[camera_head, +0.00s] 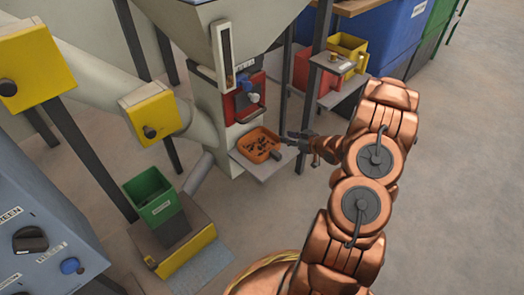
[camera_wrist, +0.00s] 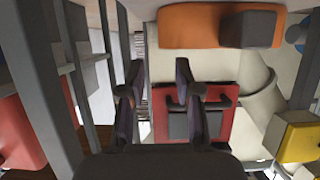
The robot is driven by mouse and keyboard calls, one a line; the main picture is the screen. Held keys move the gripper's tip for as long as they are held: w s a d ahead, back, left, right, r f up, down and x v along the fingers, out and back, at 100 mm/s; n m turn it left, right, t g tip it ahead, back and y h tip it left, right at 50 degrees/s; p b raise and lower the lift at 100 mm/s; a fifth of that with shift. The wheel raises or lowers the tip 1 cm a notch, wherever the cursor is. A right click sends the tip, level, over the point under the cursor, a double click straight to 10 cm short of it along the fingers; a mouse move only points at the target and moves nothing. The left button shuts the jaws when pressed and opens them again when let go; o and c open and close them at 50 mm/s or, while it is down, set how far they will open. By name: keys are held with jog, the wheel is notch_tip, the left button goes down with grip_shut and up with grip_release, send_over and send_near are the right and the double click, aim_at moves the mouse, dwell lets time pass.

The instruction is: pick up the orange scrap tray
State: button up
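The orange scrap tray (camera_head: 250,136) rests on a grey shelf at the front of the filler machine, with several dark scraps in it. A dark block, probably its handle (camera_head: 275,155), sits at its near right corner. In the wrist view the tray (camera_wrist: 188,27) is at the top, with the dark grey block (camera_wrist: 248,29) at its right part. My gripper (camera_head: 297,142) is just right of the tray, apart from it as far as I can tell. In the wrist view its two fingers (camera_wrist: 159,78) are spread with nothing between them.
The grey shelf (camera_head: 262,172) juts out under the tray. A red panel (camera_head: 243,100) is above it. Dark posts (camera_head: 318,60) and a side stand with red and yellow bins (camera_head: 347,48) are close behind my gripper. A green bin (camera_head: 152,197) stands lower left. Open floor lies right.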

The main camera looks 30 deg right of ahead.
aim_at(264, 147)
jog(key=b+x, duration=0.2)
jog(key=x, duration=0.3)
jog(key=shift+w+a+f, duration=0.15)
jog(key=shift+w+f, duration=0.2)
jog(key=shift+w, duration=0.5)
grip_shut()
